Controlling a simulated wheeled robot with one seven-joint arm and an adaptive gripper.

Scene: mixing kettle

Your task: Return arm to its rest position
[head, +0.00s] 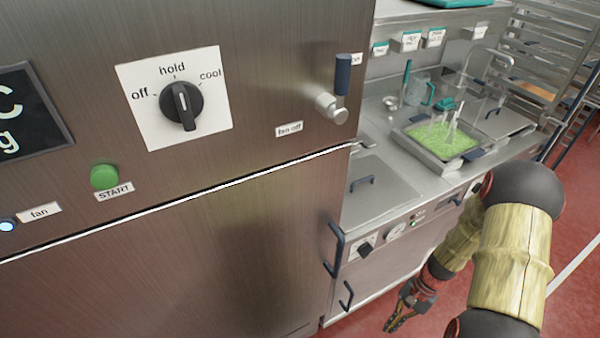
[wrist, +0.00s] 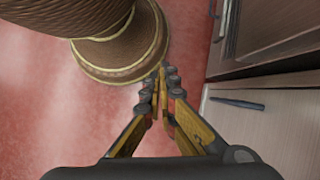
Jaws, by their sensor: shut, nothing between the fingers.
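My gripper (head: 394,326) hangs low at the bottom right of the head view, in front of the counter's lower cabinets and above the red floor. In the wrist view my gripper (wrist: 160,75) points away from the camera with its fingertips together and nothing between them. It touches no object that I can see. My arm runs along the right side of the head view and folds down to the gripper.
A large steel cabinet with a selector knob (head: 181,105) and a green START button (head: 104,176) fills the left. The counter behind holds a tray of green stuff (head: 440,139). Cabinet handles (head: 334,250) stick out near my gripper. Red floor (head: 577,309) is open at the right.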

